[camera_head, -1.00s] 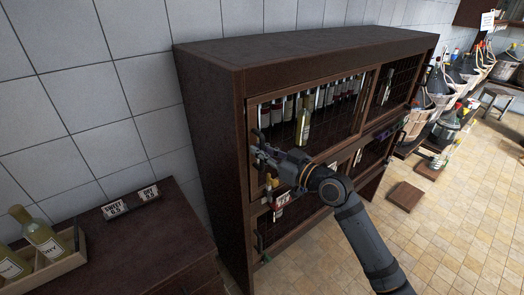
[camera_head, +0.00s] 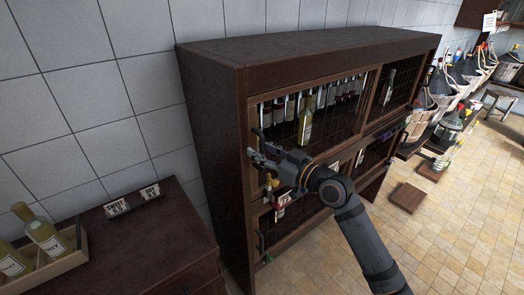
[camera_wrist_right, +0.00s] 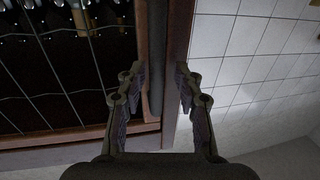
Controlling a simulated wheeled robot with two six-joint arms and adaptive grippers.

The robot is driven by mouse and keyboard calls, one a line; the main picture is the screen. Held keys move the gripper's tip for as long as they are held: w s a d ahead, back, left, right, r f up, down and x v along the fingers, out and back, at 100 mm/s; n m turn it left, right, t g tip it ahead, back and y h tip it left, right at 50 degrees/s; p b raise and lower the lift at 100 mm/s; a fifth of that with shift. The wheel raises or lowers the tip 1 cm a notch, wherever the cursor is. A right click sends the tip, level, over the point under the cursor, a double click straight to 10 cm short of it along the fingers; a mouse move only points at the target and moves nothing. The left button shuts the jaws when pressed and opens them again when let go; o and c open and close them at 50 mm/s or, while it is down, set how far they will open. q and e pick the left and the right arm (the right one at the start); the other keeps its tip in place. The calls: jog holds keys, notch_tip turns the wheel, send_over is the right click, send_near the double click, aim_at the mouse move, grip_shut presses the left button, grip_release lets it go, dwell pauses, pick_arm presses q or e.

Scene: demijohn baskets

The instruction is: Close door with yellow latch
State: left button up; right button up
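A dark wooden cabinet (camera_head: 215,120) has wire-mesh doors, with the upper left door (camera_head: 335,118) in front of a row of bottles. My right gripper (camera_head: 254,157) is at the left edge of this door, near a dark upright handle (camera_head: 257,133). In the right wrist view my right gripper (camera_wrist_right: 158,92) is open, its fingers apart around the door's edge frame and a dark upright bar (camera_wrist_right: 156,45). A small yellow part (camera_head: 269,183) shows just below the gripper; I cannot tell whether it is the latch. The door looks nearly flush with the cabinet. My left gripper is out of view.
A low dark cabinet (camera_head: 140,240) with small price signs (camera_head: 132,201) and a crate of bottles (camera_head: 72,262) stands at the left. Demijohns in baskets (camera_head: 440,90) line the right wall.

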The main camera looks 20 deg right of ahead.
jog(key=shift+w+r, duration=0.15)
notch_tip(320, 180, up, 10)
jog(key=shift+f, duration=0.1)
dwell(0.3)
